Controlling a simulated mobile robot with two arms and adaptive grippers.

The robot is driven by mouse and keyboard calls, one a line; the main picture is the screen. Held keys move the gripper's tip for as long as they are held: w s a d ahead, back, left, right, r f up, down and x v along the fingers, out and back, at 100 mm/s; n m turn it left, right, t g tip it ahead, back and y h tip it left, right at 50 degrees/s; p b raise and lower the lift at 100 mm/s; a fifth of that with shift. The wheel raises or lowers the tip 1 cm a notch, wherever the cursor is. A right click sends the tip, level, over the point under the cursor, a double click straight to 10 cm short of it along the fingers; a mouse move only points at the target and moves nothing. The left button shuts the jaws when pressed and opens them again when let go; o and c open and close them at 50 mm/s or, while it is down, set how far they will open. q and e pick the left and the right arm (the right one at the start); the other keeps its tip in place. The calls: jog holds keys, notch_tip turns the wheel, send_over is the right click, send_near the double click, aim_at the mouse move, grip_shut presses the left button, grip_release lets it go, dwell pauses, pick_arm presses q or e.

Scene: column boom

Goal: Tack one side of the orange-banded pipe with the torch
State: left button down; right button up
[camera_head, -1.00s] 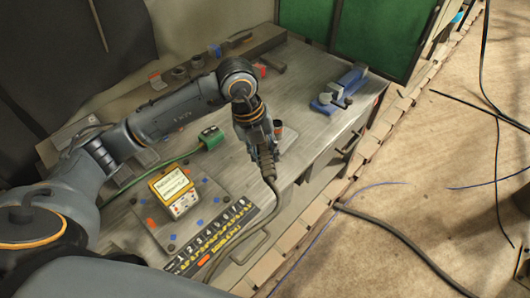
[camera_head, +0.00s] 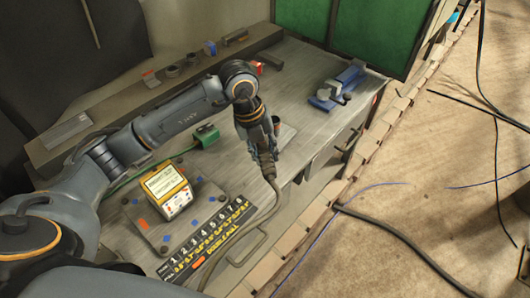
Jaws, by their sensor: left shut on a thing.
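My left gripper (camera_head: 262,136) comes in from the left and points down over the workbench. It is shut on the torch (camera_head: 265,162), a dark handle with a cable (camera_head: 272,205) running from it toward the bench's front. A small dark cylinder with a reddish top (camera_head: 277,121) shows just right of the gripper, beside a pale plate (camera_head: 287,136). It may be the orange-banded pipe, but the gripper partly hides it and I cannot make out a band. I cannot tell whether the torch tip touches anything. My right gripper is out of view.
The metal workbench (camera_head: 307,95) carries a blue vise (camera_head: 338,85), a yellow meter (camera_head: 167,190), a green clamp (camera_head: 206,136) and a numbered strip (camera_head: 205,240). Small parts line the back ledge (camera_head: 110,130). Green panels (camera_head: 370,35) stand behind. Cables lie on the floor at right.

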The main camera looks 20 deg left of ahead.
pick_arm(q)
jog(key=shift+w, duration=0.1)
dwell(0.3)
jog(key=shift+w+f+b, duration=0.15)
jog(key=shift+f+b, duration=0.25)
jog(key=shift+w+f, duration=0.1)
dwell(0.4)
dwell(1.1)
dwell(0.7)
jog(key=shift+p+v, duration=0.5)
jog(key=shift+v, duration=0.3)
jog(key=shift+s+d+r+p, duration=0.1)
jog(key=shift+s+r+p, duration=0.3)
jog(key=shift+r+p, duration=0.6)
jog(key=shift+s+d+r+p, duration=0.1)
jog(key=shift+s+r+p, duration=0.45)
jog(key=shift+r, duration=0.75)
jog(key=shift+s+d+r+p, duration=0.1)
jog(key=shift+s+r+p, duration=0.15)
jog(key=shift+r+p, duration=0.8)
